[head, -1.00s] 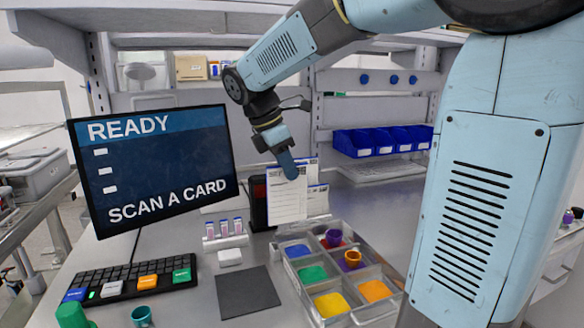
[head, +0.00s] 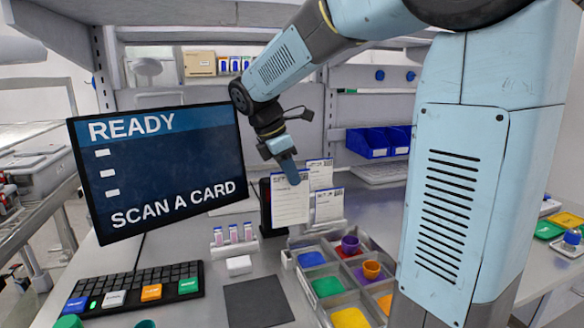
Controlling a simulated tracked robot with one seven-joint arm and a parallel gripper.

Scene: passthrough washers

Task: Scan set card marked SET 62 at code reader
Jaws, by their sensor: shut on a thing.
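My gripper (head: 292,178) is shut on a white card (head: 291,203) and holds it upright by its top edge; its print is too small to read, so I cannot tell its set number. The card hangs in front of a black device (head: 265,205), likely the code reader, hiding most of it. I cannot tell whether the card touches it. Two other white cards stand just right and behind, one taller (head: 320,172) and one lower (head: 329,206). The monitor (head: 160,165) reads "READY" and "SCAN A CARD".
A divided tray (head: 350,285) with coloured compartments and small cups stands in front of the cards. A rack of vials (head: 234,236), a white block (head: 239,265), a dark mat (head: 258,302) and a keyboard (head: 135,290) lie left. Blue bins (head: 378,142) are at the back.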

